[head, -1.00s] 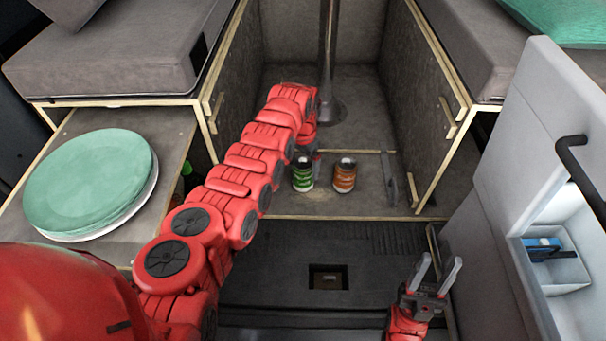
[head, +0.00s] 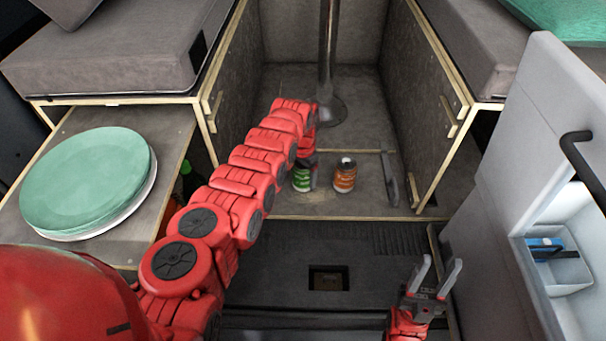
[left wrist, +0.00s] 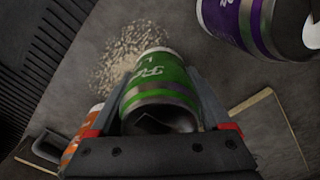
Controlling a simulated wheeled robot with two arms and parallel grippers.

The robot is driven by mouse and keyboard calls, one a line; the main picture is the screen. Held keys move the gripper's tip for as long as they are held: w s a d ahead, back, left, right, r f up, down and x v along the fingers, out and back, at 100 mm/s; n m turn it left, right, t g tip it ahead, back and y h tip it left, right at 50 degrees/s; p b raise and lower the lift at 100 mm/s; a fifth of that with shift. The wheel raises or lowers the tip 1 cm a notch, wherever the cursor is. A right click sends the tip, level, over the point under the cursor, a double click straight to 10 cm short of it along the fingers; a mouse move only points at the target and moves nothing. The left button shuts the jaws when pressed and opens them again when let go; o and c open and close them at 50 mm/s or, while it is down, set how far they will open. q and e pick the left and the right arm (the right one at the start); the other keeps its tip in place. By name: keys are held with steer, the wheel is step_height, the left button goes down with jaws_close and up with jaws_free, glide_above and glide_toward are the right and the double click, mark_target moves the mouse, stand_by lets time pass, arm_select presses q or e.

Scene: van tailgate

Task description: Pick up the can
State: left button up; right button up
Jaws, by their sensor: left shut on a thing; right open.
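A green can (head: 301,180) stands on the grey compartment floor. It also shows in the left wrist view (left wrist: 162,82). My left gripper (head: 311,176) reaches down to it from the left, its fingers on either side of the can and shut on it. An orange can (head: 345,177) stands just right of the green one. My right gripper (head: 436,276) is open and empty at the lower right.
A metal post (head: 328,60) rises behind the cans. Wooden-edged walls flank the compartment. A pale patch of crumbs (left wrist: 130,52) lies on the floor beside the green can. Stacked green plates (head: 85,182) sit on the left shelf. An open white door (head: 530,150) stands at right.

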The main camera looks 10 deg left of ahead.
arm_select(q)
jaws_close()
steer(key=shift+r, duration=0.1)
